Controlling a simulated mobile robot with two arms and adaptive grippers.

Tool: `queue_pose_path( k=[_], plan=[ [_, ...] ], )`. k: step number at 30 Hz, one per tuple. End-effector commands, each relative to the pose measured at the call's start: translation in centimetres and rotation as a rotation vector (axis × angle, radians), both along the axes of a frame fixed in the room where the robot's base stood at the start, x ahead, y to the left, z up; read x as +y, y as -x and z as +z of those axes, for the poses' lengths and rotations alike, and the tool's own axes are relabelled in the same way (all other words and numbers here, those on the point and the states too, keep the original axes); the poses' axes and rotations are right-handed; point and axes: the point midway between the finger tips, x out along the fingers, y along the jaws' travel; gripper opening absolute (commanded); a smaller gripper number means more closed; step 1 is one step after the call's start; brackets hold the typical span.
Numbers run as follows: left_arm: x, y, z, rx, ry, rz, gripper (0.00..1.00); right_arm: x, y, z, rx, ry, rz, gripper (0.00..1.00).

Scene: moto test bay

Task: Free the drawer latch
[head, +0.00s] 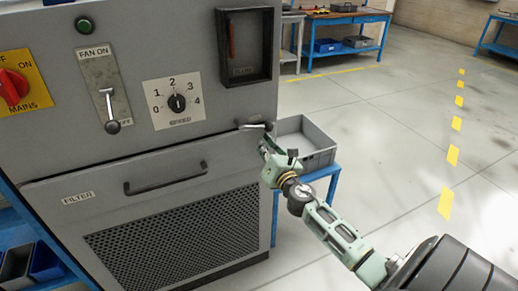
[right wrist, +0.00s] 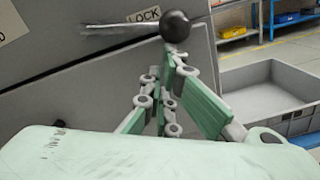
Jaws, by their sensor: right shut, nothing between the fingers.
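The drawer latch (head: 252,126) is a thin metal lever at the top right of the filter drawer (head: 100,182). In the right wrist view the lever (right wrist: 115,28) lies nearly level, with its black ball knob (right wrist: 175,26) at the right end, beside a LOCK label (right wrist: 142,16). My right gripper (head: 265,146) is shut and empty, just below the knob. In the right wrist view its green fingers (right wrist: 168,60) meet just under the knob; I cannot tell whether they touch it. My left gripper is not in view.
The panel above carries a red mains switch (head: 13,90), a fan lever (head: 109,108) and a speed dial (head: 177,103). The drawer has a dark bar handle (head: 166,180). A grey crate (head: 318,157) on a blue stand is close behind my right gripper. Open floor lies to the right.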

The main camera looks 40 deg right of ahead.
Motion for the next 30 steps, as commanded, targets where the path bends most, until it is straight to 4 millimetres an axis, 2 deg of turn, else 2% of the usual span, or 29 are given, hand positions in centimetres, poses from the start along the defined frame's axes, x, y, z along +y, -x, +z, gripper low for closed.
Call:
queue_pose_path(
  k=[9,25,30],
  plan=[
    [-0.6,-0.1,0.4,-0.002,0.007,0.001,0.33,-0.7,0.2,0.7,0.021,0.092,-0.001,0.00],
    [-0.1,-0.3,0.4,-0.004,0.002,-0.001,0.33,-0.8,0.2,0.8,0.022,0.101,-0.001,0.00],
    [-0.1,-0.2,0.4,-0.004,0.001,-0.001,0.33,-0.5,1.1,0.6,0.025,0.100,-0.001,0.00]
  ],
)
